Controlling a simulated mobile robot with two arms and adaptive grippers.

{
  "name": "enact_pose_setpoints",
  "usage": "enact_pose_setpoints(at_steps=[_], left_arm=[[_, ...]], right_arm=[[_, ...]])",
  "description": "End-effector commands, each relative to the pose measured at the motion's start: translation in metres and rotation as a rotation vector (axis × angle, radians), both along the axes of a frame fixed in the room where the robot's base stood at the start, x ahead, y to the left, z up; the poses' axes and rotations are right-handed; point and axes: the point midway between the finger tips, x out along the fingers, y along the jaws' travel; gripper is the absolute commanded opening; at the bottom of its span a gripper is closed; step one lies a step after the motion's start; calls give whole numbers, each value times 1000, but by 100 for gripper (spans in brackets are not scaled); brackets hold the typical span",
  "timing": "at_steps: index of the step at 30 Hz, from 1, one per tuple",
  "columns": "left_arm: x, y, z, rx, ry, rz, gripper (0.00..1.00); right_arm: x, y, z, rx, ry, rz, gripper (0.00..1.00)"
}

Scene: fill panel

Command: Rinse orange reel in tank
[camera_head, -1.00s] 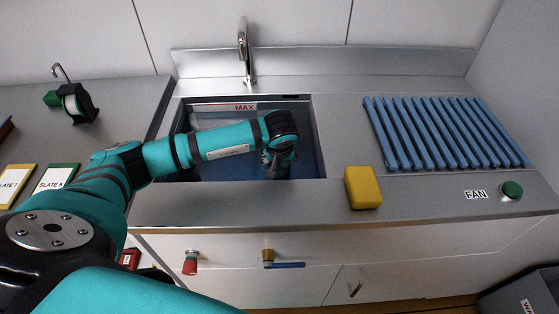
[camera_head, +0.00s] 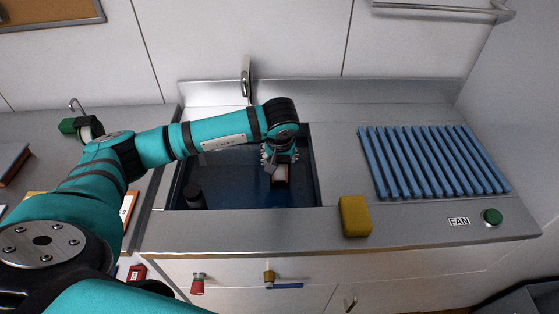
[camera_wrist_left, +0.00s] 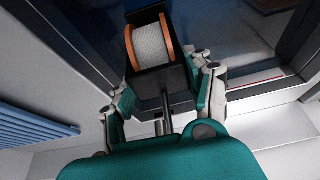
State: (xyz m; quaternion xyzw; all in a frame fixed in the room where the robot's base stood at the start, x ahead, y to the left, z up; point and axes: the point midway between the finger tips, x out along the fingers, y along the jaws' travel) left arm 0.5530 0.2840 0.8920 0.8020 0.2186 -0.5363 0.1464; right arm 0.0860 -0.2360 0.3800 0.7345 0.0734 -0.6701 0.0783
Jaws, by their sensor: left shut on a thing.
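My left gripper (camera_head: 279,160) is over the right part of the sink tank (camera_head: 318,180), pointing down. It is shut on the black holder of the orange reel (camera_head: 280,176). In the left wrist view, the gripper (camera_wrist_left: 163,95) has a finger on each side of the black holder. The reel (camera_wrist_left: 151,44) has orange flanges and a pale winding, and sits in the holder beyond the fingertips. The tank is dark blue inside, and I cannot tell the water level. A dark cylinder (camera_head: 193,194) stands in its left front corner. My right gripper is out of view.
A yellow sponge-like block (camera_head: 354,216) sits at the tank's front right. A blue slatted rack (camera_head: 430,160) lies to the right, with a green FAN button (camera_head: 492,217) in front. The faucet (camera_head: 246,78) is behind the tank. A red-handled valve (camera_head: 198,284) and a blue-handled valve (camera_head: 284,286) are below.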

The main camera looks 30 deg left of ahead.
Motion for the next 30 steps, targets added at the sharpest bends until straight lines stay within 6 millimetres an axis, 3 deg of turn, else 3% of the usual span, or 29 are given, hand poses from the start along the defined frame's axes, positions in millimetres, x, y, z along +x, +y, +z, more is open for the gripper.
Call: enact_pose_setpoints(at_steps=[1,21,30], left_arm=[[1,0,14,0,-5,0,0],[1,0,107,0,-3,1,0],[0,0,129,1,-1,0,0]], right_arm=[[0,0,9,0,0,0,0],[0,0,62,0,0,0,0],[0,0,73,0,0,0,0]])
